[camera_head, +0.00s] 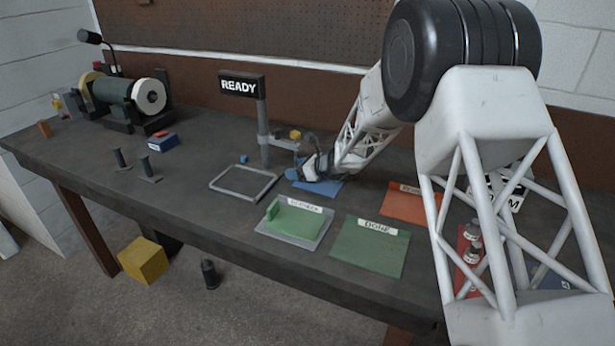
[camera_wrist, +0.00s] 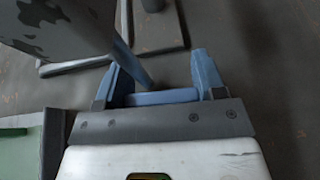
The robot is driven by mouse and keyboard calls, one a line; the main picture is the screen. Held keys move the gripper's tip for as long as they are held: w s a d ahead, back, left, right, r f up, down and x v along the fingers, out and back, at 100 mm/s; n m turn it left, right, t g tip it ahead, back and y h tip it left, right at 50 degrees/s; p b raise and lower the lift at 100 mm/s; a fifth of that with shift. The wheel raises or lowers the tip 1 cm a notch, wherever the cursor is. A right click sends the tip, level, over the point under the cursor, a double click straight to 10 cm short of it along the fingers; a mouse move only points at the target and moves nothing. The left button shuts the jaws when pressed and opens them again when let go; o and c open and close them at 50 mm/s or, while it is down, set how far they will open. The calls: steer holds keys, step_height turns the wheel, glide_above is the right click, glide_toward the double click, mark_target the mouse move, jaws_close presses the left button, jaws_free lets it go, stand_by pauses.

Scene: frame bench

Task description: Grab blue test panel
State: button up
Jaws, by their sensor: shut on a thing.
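My gripper (camera_head: 312,172) is over the middle of the bench, close to the blue mat (camera_head: 322,188). In the wrist view my gripper (camera_wrist: 163,78) has blue fingertips with a blue bar (camera_wrist: 165,97) between them. The jaws are shut on the blue test panel, which I take to be the grey-mottled plate with a thin blue edge (camera_wrist: 132,65) running down between the fingers. The plate leans to the upper left. In the head view the panel is small and mostly hidden by my gripper, so its exact contact is unclear.
A grey frame (camera_head: 243,184) lies left of my gripper. The READY sign (camera_head: 242,85) stands on a post behind it. In front lie a green-topped tray (camera_head: 295,220) and a green DONE mat (camera_head: 368,247). An orange mat (camera_head: 408,205) is at right. A bench grinder (camera_head: 125,97) stands far left.

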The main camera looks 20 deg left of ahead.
mark_target(296, 159)
steer(key=shift+r, duration=0.15)
steer(key=shift+r, duration=0.6)
step_height(296, 159, up, 2)
steer(key=shift+r, duration=0.1)
steer(key=d, duration=1.2)
steer(key=s+d, duration=0.1)
steer(key=d, duration=0.5)
